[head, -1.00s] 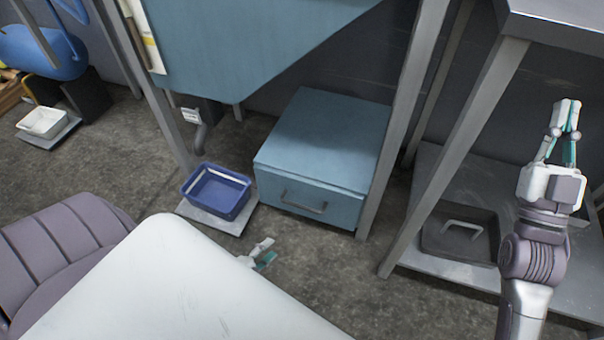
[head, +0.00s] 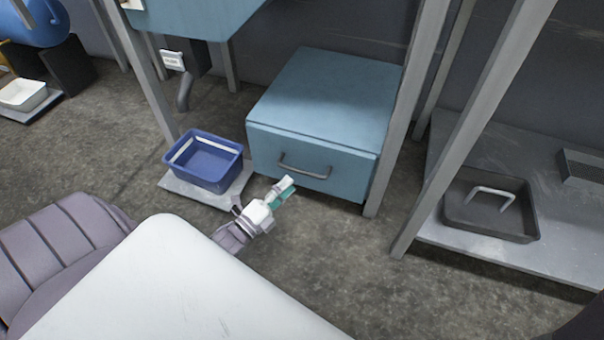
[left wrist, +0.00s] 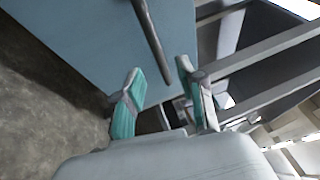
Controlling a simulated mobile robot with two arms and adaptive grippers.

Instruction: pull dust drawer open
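The dust drawer (head: 270,150) is the blue front of a low blue cabinet (head: 325,95) on the floor, and it looks shut. Its grey bar handle (head: 305,172) runs across the front. My left gripper (head: 285,186) is just in front of and below the handle's left end. In the left wrist view my left gripper (left wrist: 160,88) has its two teal fingers spread apart with nothing between them. The handle (left wrist: 151,40) lies beyond the fingertips there, apart from them. My right gripper is not in view.
A blue bin (head: 205,160) stands on a light plate left of the cabinet. Metal table legs (head: 405,110) rise at the cabinet's right. A dark tray (head: 490,208) with a handle sits on a low shelf at right. The floor before the drawer is clear.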

